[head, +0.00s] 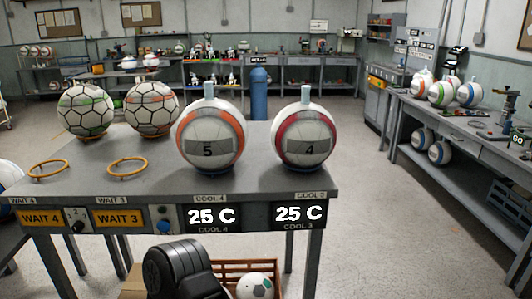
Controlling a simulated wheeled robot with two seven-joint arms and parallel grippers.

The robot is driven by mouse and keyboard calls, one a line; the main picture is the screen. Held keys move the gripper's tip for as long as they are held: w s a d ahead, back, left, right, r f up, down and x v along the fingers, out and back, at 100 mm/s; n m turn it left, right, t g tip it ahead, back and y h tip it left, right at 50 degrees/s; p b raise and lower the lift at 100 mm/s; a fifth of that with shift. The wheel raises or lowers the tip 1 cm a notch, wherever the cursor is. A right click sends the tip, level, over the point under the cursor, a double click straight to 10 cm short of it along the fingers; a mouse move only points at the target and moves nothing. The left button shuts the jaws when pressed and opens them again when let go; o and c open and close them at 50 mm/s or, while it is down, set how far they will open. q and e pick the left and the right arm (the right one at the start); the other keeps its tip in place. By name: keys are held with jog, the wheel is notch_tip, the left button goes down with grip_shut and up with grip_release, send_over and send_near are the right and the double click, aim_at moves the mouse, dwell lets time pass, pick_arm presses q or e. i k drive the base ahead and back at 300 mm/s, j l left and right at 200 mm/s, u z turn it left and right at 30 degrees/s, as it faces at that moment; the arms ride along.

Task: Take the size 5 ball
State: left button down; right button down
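The size 5 ball (208,151) is white with an orange band and a grey label reading 5. It sits at the front of the grey table, above the COOL 4 sign, with a pale blue-grey piece upright on its top. A similar ball (304,150) with a crimson band and a label reading 4 sits to its right, above the COOL 3 sign. Both displays below read 25 C. Neither of my grippers shows in the head view.
Two patterned balls, one green-banded (86,112) and one orange-banded (152,110), stand behind left. Two empty orange rings (128,167) lie in front of them. A brown crate (235,267) with a ball is below the table. A bench (470,125) stands right, beyond open floor.

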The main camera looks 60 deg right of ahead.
aim_at(211, 134)
jog(key=z, duration=1.9)
